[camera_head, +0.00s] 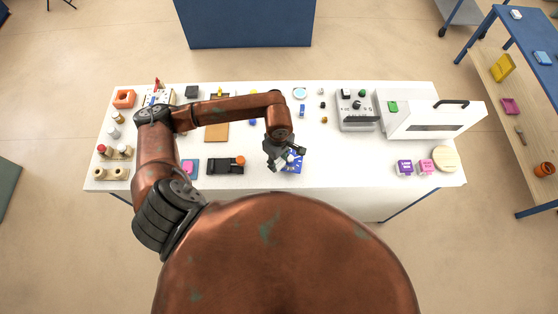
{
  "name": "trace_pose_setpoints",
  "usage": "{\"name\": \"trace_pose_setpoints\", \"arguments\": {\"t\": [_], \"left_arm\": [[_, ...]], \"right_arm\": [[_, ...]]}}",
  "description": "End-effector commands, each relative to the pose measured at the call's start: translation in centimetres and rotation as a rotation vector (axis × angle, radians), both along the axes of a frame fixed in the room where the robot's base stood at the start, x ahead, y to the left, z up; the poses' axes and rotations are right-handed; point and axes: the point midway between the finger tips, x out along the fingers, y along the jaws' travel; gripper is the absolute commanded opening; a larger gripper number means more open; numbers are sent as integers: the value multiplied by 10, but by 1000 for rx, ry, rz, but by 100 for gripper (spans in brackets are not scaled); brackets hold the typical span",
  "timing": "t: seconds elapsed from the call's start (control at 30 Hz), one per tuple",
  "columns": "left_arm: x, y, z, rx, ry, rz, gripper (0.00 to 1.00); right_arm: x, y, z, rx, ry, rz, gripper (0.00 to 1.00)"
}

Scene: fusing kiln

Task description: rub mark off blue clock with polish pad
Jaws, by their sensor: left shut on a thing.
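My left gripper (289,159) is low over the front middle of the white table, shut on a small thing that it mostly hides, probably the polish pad. A blue piece with pale marks (296,165), which looks like the blue clock, lies right under and beside the fingers. The gripper covers part of it. I cannot tell whether the held thing touches it, and no mark can be made out. My right gripper is not in view.
The white table (330,178) has a grey control box (357,112) and a white kiln (432,121) at the right. Purple and pink blocks (404,167) and a round pale disc (445,159) stand front right. A black tray (222,166) lies left of the gripper.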

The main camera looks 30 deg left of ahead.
Motion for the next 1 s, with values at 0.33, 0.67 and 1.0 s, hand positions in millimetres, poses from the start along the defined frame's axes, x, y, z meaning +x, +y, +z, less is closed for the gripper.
{"name": "trace_pose_setpoints", "arguments": {"t": [0.33, 0.67, 1.0], "left_arm": [[3, -7, -3, -1, -2, -2, 16], [12, -32, -4, 0, -1, -1, 16], [17, -46, -4, -1, -2, -2, 16]], "right_arm": [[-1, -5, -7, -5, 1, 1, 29], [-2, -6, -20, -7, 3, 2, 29], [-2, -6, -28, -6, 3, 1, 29]]}}
